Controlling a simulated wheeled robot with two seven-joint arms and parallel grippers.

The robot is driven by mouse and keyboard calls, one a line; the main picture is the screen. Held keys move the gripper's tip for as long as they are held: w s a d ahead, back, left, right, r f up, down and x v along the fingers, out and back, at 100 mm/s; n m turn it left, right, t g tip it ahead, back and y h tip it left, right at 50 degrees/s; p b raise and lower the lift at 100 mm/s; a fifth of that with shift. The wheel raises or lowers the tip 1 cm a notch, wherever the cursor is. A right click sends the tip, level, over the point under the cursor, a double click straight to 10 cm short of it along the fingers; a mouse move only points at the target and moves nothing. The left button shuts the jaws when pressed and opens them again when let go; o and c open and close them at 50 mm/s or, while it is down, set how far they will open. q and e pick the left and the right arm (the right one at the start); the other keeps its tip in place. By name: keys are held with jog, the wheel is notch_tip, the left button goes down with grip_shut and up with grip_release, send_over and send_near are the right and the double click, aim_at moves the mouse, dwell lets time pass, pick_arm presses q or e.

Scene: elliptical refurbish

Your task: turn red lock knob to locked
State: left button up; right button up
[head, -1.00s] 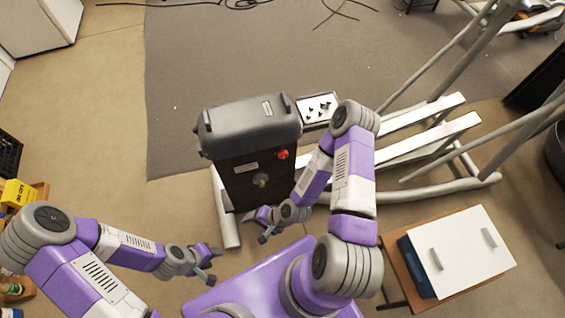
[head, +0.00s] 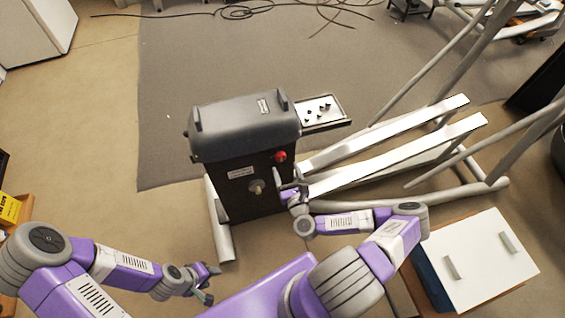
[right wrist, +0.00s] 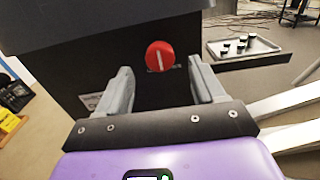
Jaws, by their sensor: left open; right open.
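The red lock knob (head: 281,156) sits on the upper right of the black front panel (head: 226,199) of the elliptical's housing. In the right wrist view the red knob (right wrist: 160,55) is round with a pale, nearly upright bar across its face. My right gripper (head: 291,181) is open just below and right of the knob in the head view. In the right wrist view its two fingers (right wrist: 160,86) stand apart, with the knob ahead and between their lines, not touched. My left gripper (head: 209,283) is open and empty, low and left of the housing.
A metal shaft end (head: 257,187) sticks out of the panel below the knob. A tray (head: 340,112) with several small dark parts lies behind right. The pedal rails (head: 390,136) run right. A white-topped cabinet (head: 478,262) stands front right. Carpet behind the housing is open.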

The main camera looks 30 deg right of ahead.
aim_at(281, 158)
jog(key=shift+b+x, duration=0.3)
jog(key=shift+x, duration=2)
jog(key=shift+c, duration=0.3)
jog(key=c, duration=1)
